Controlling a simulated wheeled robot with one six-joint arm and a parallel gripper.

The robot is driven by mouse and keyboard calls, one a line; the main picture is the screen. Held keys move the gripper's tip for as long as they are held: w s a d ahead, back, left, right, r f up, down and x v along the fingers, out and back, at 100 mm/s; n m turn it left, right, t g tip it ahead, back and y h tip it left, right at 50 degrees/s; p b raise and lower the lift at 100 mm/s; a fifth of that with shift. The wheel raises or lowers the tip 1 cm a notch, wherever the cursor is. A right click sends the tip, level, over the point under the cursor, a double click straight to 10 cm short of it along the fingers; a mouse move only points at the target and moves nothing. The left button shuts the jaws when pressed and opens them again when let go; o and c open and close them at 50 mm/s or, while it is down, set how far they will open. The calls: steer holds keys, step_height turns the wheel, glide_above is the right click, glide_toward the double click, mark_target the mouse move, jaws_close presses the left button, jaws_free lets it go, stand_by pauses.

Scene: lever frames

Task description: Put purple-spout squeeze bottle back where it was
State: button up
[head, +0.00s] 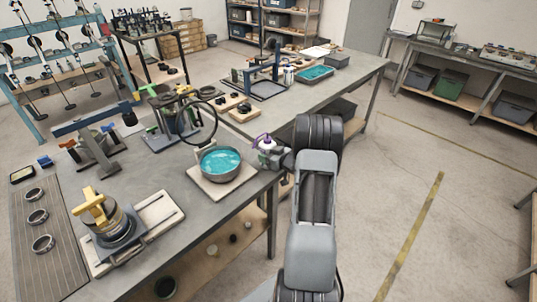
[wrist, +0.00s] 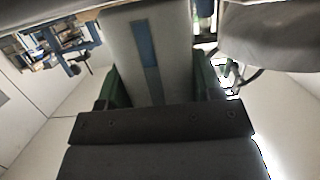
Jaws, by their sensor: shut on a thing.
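The purple-spout squeeze bottle (head: 263,142) is at the right edge of the near workbench, just right of a bowl of teal liquid. It looks roughly upright; I cannot tell whether its base touches anything. My gripper (head: 278,156) reaches it from the right and is shut on it, with the fingers partly hidden behind my arm in the head view. In the wrist view, the bottle's pale body with a blue stripe (wrist: 145,45) fills the space between the green fingers of my gripper (wrist: 157,90).
The metal bowl (head: 221,163) stands on a pale board (head: 207,193) close to the bottle. A black ring (head: 197,122) on a stand rises behind it. A yellow-handled pot (head: 112,225) is at the front left. Clear floor (head: 400,200) lies right of the workbench.

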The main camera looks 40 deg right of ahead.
steer(key=shift+f, duration=0.15)
steer(key=o, duration=0.7)
steer(key=shift+o, duration=0.2)
